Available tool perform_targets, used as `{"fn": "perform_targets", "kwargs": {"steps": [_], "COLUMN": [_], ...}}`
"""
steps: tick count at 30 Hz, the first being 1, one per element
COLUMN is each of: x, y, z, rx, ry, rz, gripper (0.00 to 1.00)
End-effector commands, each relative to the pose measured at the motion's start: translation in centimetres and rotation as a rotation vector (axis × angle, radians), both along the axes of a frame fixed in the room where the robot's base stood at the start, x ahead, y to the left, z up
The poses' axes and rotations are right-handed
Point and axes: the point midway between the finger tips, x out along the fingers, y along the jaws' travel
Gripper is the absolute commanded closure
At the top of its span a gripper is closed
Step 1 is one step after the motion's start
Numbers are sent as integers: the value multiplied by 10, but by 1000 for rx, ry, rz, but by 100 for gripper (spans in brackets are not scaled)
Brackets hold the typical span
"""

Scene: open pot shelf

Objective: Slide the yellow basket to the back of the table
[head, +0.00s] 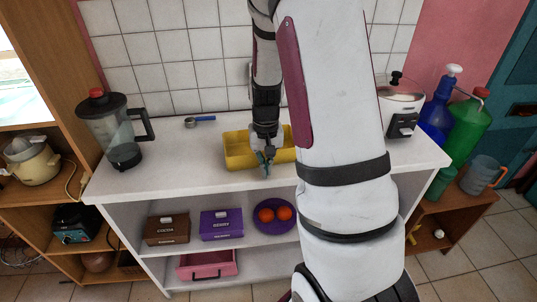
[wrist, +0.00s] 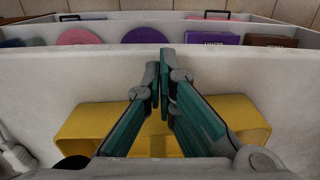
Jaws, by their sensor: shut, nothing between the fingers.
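The yellow basket (head: 238,150) is a low open box standing on the white table (head: 180,165). My arm hides its right part in the head view. My gripper (head: 266,168) points down at the basket's front side, with its fingertips close to the front rim. In the wrist view the green-padded fingers (wrist: 160,85) are shut with nothing between them. The yellow basket (wrist: 240,118) shows on both sides of the fingers there, and the tips reach past it over bare white tabletop. I cannot tell whether the fingers touch the basket.
A blender (head: 122,135) and a blue-handled scoop (head: 199,120) stand left of the basket. A white cooker (head: 400,100) is at the right back. The tiled wall (head: 180,60) closes the back. The shelf below holds boxes and a purple plate (head: 273,228). The front left tabletop is clear.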

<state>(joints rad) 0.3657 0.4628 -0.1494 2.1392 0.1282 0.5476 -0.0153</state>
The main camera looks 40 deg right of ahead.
Motion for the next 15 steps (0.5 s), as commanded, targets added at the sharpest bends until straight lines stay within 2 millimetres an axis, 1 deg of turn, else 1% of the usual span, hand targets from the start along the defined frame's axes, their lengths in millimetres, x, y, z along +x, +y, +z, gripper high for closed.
{"fn": "perform_targets", "kwargs": {"steps": [15], "x": [20], "y": [-13], "z": [0], "rx": [-1], "ry": [-1], "rz": [-1], "gripper": [100]}}
